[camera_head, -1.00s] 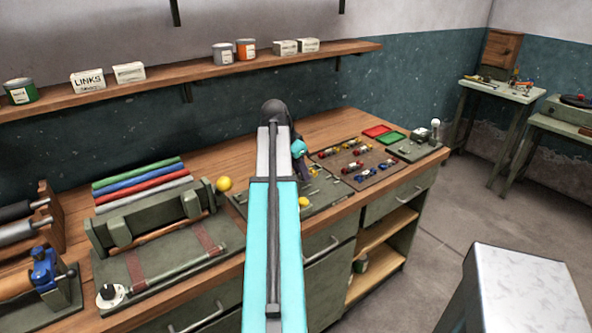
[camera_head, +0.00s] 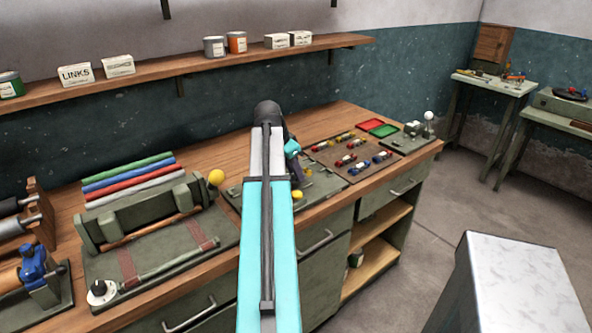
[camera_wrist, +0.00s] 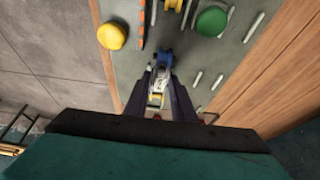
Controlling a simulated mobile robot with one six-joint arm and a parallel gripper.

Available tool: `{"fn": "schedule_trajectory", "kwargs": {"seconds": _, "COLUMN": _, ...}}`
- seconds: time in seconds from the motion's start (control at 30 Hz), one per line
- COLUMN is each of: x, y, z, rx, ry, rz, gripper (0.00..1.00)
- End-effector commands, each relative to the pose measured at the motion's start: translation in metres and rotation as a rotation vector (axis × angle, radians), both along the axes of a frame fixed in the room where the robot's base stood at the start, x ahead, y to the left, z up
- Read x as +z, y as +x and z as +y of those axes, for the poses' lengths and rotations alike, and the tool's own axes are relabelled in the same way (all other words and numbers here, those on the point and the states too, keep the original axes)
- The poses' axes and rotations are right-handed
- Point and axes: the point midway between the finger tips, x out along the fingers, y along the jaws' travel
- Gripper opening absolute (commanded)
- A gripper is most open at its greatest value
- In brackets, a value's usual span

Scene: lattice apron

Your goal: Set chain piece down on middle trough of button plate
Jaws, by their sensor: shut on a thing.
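My gripper (camera_wrist: 163,82) is shut on a chain piece (camera_wrist: 163,60) in the wrist view. The piece has a blue end and a pale, shiny middle between the dark fingers. The grey-green button plate (camera_wrist: 180,40) lies below, with a yellow button (camera_wrist: 112,36) at left and a green button (camera_wrist: 211,22) at right. Whether the piece touches the plate cannot be told, and I cannot make out the middle trough under it. In the head view the plate (camera_head: 318,190) is partly hidden by my arm, and my gripper (camera_head: 298,172) is over it.
A brown board (camera_head: 350,160) with several red, yellow and blue pieces lies right of the plate. Red (camera_head: 357,126) and green (camera_head: 383,130) trays sit behind it. A roller fixture (camera_head: 150,215) stands left.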

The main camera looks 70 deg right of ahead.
Motion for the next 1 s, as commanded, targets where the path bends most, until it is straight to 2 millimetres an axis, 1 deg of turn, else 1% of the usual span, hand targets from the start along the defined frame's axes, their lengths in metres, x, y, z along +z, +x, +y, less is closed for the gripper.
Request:
{"fn": "schedule_trajectory", "kwargs": {"seconds": 0.03, "x": -0.006, "y": 0.0, "z": 0.0, "rx": 0.0, "ry": 0.0, "rz": 0.0, "gripper": 0.0}}
{"fn": "schedule_trajectory", "kwargs": {"seconds": 0.33, "x": -0.021, "y": -0.001, "z": 0.0, "rx": -0.001, "ry": 0.0, "rz": 0.0, "gripper": 0.0}}
{"fn": "schedule_trajectory", "kwargs": {"seconds": 0.53, "x": -0.025, "y": -0.001, "z": -0.001, "rx": -0.001, "ry": 0.0, "rz": 0.0, "gripper": 0.0}}
{"fn": "schedule_trajectory", "kwargs": {"seconds": 0.83, "x": -0.025, "y": -0.001, "z": -0.001, "rx": -0.002, "ry": 0.0, "rz": 0.0, "gripper": 0.0}}
{"fn": "schedule_trajectory", "kwargs": {"seconds": 0.87, "x": -0.025, "y": -0.001, "z": -0.001, "rx": -0.002, "ry": 0.0, "rz": 0.0, "gripper": 0.26}}
{"fn": "schedule_trajectory", "kwargs": {"seconds": 0.9, "x": -0.025, "y": -0.001, "z": -0.001, "rx": -0.002, "ry": 0.0, "rz": 0.0, "gripper": 0.33}}
{"fn": "schedule_trajectory", "kwargs": {"seconds": 0.97, "x": -0.025, "y": -0.001, "z": -0.001, "rx": -0.002, "ry": 0.0, "rz": 0.0, "gripper": 0.43}}
{"fn": "schedule_trajectory", "kwargs": {"seconds": 1.0, "x": -0.025, "y": -0.001, "z": -0.001, "rx": -0.002, "ry": 0.0, "rz": 0.0, "gripper": 0.45}}
